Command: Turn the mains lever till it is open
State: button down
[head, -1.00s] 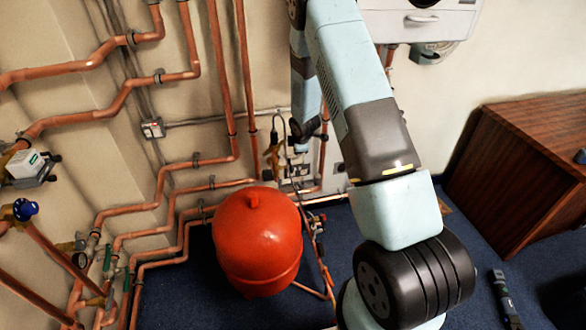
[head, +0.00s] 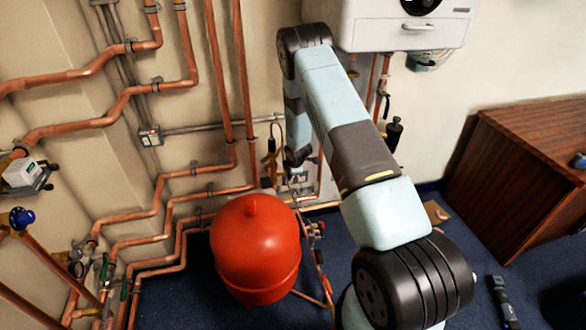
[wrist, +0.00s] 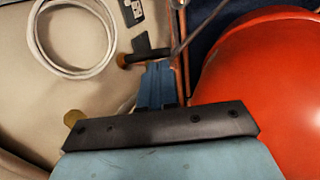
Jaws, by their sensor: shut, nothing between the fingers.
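My gripper (wrist: 157,82) shows in the wrist view as narrow blue fingers, shut and empty. Just beyond the fingertips is a dark bar with a brass-coloured end (wrist: 122,60), close to the wall. I cannot tell whether this is the mains lever, or whether the fingers touch it. In the head view my forearm reaches down beside the wall, behind the red tank, and the fingers are not clear there. Green-handled levers (head: 123,290) sit on the copper pipes at the lower left.
The red tank (head: 254,250) stands close to my arm and fills the right of the wrist view (wrist: 275,70). A white coil (wrist: 72,40) hangs on the wall. A white boiler (head: 405,28) is above, and a wooden cabinet (head: 535,165) stands right. Blue carpet lies between.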

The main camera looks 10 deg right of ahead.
jog(key=shift+x, duration=2.2)
